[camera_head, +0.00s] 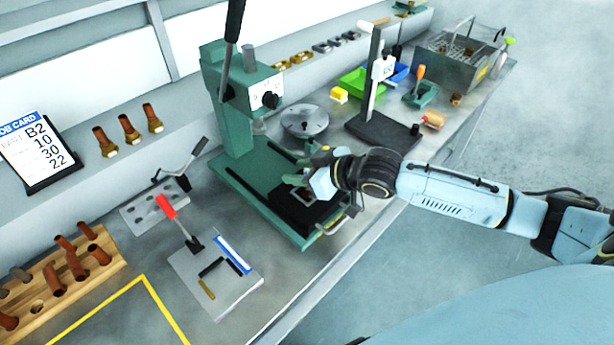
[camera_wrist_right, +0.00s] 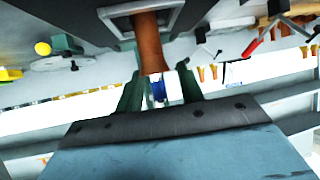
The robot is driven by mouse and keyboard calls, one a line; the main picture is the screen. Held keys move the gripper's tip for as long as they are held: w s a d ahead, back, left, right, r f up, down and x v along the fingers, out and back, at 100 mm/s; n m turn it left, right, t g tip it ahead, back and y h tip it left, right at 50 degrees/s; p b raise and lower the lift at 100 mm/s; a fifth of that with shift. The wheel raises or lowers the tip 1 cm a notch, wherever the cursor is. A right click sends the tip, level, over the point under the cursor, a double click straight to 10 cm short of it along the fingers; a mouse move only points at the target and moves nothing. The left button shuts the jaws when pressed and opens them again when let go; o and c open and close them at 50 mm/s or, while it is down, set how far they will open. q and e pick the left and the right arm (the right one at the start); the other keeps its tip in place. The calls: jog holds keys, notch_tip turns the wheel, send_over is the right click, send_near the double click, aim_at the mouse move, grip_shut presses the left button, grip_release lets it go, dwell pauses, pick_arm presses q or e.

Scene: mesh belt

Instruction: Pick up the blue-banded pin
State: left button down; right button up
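The blue-banded pin (camera_wrist_right: 151,45) shows in the right wrist view, with a brown shaft and a blue band beside a pale end piece. The far end of the shaft reaches to a square metal frame (camera_wrist_right: 179,22). In the head view my right gripper (camera_head: 300,183) is low over the bed of the green press, and the pin cannot be made out there. My left gripper is not in view.
The green press column (camera_head: 232,125) stands just left of my right gripper. A round metal plate (camera_head: 304,121) and a dark-based stand (camera_head: 385,133) are behind it. A lever fixture (camera_head: 215,280) and a wooden rack (camera_head: 60,275) with brown pins are at the left.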

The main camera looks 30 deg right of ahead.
grip_shut()
jog(key=shift+r, duration=0.15)
